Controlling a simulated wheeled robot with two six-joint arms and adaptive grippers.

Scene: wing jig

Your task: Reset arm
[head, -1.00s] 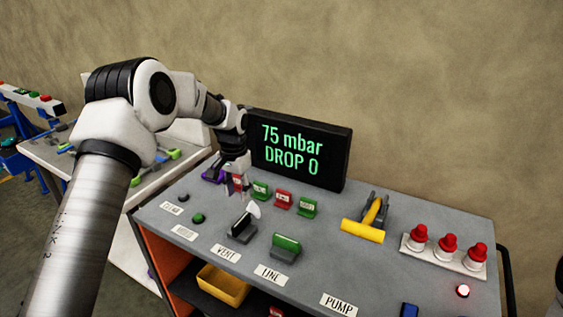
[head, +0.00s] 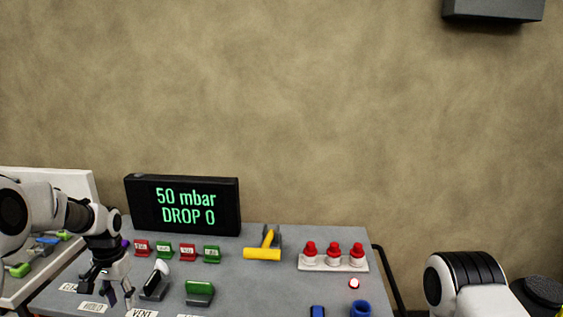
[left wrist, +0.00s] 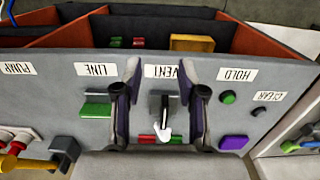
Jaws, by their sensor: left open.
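My left gripper (head: 113,296) is open above the left part of the grey console (head: 255,290). The left wrist view shows its two fingers apart, with the black and white VENT lever (left wrist: 165,115) between them in the picture; I cannot tell whether they touch it. In the head view the lever (head: 155,281) stands just right of the gripper. The green LINE lever (head: 200,290) is further right; it also shows in the left wrist view (left wrist: 96,110). The display (head: 184,206) reads 50 mbar, DROP 0. My right arm shows at lower right, its gripper out of view.
Red and green tags (head: 188,252) stand in a row behind the levers. A yellow T-handle (head: 262,253), red-capped knobs (head: 333,254) and a lit button (head: 354,283) are to the right. A yellow bin (left wrist: 192,43) sits on the shelf below. The wall is behind.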

